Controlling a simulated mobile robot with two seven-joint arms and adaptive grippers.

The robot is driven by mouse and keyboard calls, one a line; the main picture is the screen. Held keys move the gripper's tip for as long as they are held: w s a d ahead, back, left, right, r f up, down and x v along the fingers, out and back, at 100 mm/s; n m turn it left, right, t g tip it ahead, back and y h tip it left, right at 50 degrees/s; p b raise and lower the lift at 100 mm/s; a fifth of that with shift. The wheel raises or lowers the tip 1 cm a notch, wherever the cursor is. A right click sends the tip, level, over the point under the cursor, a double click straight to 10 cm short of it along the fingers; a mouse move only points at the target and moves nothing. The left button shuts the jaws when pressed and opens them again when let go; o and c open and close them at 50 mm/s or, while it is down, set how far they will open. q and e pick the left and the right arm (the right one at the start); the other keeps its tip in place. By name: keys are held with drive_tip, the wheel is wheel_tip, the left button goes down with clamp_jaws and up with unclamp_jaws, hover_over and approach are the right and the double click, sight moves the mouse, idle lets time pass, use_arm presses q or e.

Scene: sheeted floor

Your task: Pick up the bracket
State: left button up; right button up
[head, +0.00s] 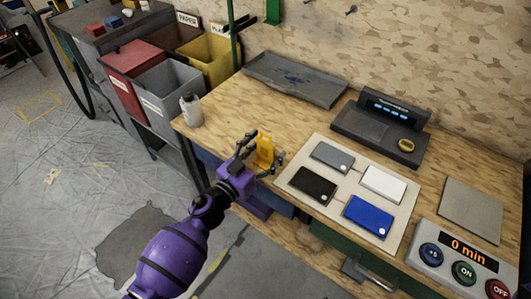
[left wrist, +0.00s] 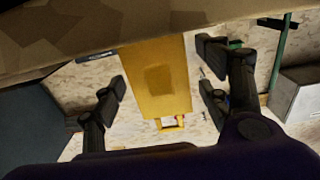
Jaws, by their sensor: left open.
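The yellow bracket (head: 265,148) shows at the front edge of the wooden workbench, left of the pale board. It looks upright, and its lower part is partly hidden by my gripper. My purple left gripper (head: 264,153) is at the bracket, with its dark fingers open on either side of it. In the left wrist view the bracket (left wrist: 158,75) lies between the spread fingers of my left gripper (left wrist: 165,88), with visible gaps on both sides. My right gripper does not show.
The pale board (head: 340,222) holds black, grey, white and blue rectangles. A dark tray (head: 294,79) and a scale-like device (head: 381,127) lie behind. A button box (head: 460,262) is at right.

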sight(264, 143)
use_arm(q)
drive_tip(key=shift+r, duration=0.1)
drive_tip(key=c, duration=1.7)
drive_tip(key=shift+o, duration=0.2)
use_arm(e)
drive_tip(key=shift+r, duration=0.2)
use_arm(q)
drive_tip(key=shift+r, duration=0.15)
drive_tip(key=shift+r, duration=0.35)
wheel_tip(264, 143, up, 2)
drive_tip(key=shift+r+p, duration=0.2)
drive_tip(key=shift+p, duration=0.5)
drive_tip(key=s+a+r+p, duration=0.2)
drive_tip(key=s+a+r, duration=0.7)
drive_tip(key=s, duration=0.1)
drive_tip(key=shift+s+r, duration=0.3)
drive_tip(key=shift+s, duration=0.1)
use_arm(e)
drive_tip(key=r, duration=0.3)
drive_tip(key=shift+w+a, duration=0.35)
